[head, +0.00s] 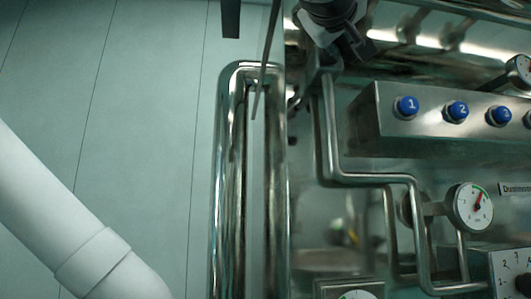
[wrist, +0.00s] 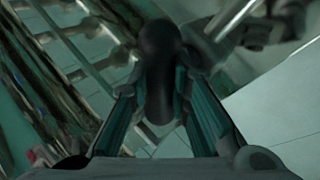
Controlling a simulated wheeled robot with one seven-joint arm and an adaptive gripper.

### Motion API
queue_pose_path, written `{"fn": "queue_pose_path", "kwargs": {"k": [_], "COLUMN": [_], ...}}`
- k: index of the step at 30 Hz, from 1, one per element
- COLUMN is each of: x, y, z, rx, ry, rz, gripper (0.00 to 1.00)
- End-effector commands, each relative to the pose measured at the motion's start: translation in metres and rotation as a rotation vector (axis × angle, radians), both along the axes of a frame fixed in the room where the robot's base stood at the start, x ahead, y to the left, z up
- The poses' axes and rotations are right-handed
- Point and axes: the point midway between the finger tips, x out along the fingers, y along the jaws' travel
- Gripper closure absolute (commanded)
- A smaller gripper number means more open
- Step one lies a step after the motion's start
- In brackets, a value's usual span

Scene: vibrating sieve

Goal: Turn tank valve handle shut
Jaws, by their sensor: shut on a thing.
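In the wrist view a dark, rounded, elongated handle (wrist: 160,45), which looks like the tank valve handle, stands between the two fingers of my gripper (wrist: 159,88). The fingers are shut on it, one on each side. The handle's far end is blurred, so its attachment to the tank is unclear. In the head view a dark and pale mechanism (head: 335,18) is cut off by the top edge above the steel pipes. I cannot tell whether it is my gripper or part of the machine. The handle cannot be made out in the head view.
A steel panel (head: 440,140) with numbered blue buttons (head: 406,107) is at the right. Bent steel pipes (head: 375,180), a round gauge (head: 473,207) and a thick chrome rail (head: 225,180) stand close together. The green floor (head: 140,110) on the left is open apart from my white arm.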

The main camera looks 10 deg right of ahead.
Motion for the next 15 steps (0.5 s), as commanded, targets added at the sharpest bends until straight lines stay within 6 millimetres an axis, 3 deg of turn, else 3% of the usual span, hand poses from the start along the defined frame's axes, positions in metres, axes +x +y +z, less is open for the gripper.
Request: {"fn": "queue_pose_path", "kwargs": {"k": [15], "x": [0.0010], "y": [-0.0002], "z": [-0.0036], "rx": [-0.489], "ry": [0.000], "rz": [0.000], "gripper": [1.00]}}
